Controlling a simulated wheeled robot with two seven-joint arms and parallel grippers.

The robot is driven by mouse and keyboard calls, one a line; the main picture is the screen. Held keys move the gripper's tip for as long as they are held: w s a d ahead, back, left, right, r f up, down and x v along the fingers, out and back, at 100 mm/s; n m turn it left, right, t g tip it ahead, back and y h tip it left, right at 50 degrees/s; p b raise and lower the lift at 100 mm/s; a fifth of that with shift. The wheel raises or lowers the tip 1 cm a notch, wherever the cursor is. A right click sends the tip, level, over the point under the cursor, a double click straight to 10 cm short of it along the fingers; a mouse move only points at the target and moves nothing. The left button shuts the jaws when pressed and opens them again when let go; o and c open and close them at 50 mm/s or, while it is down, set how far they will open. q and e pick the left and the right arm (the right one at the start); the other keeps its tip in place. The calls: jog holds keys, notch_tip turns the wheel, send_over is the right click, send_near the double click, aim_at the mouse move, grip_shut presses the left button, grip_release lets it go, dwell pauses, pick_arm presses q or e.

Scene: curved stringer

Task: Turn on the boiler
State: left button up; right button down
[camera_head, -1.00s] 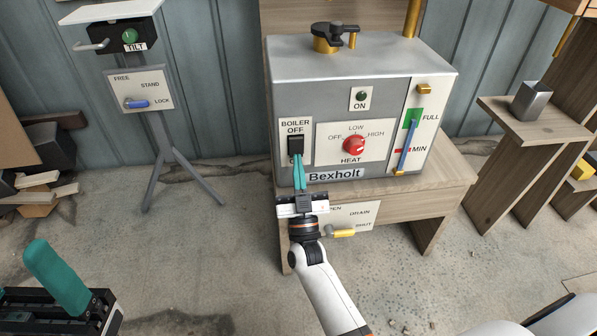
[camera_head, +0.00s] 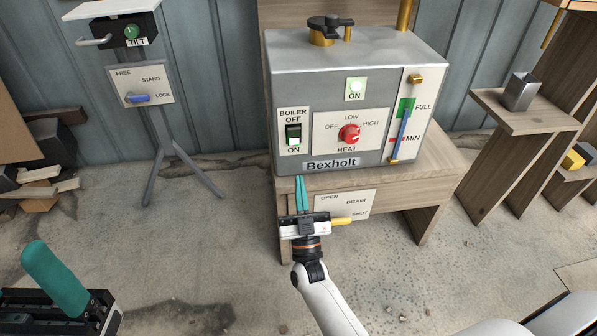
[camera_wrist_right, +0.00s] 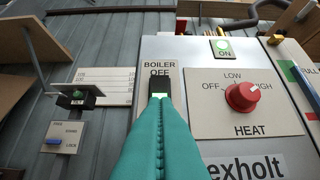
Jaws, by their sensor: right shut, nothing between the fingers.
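The grey Bexholt boiler (camera_head: 345,85) stands on a wooden bench. The red heat knob (camera_head: 349,134) is right of the switch. My right gripper (camera_head: 300,180) has its teal fingers shut and empty, below the switch and apart from it. My left gripper (camera_head: 55,280) is at the lower left; its jaw state is unclear.
A drain panel (camera_head: 345,206) with a yellow lever (camera_head: 341,221) is on the bench front, close to my right gripper. A stand with a tilt box (camera_head: 130,36) and a blue lever (camera_head: 139,98) is on the left. A wooden shelf (camera_head: 500,112) stands on the right.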

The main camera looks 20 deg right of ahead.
jog(key=v, duration=0.5)
jog(key=shift+w+f, duration=0.1)
jog(key=shift+f, duration=0.45)
jog(key=shift+r, duration=0.1)
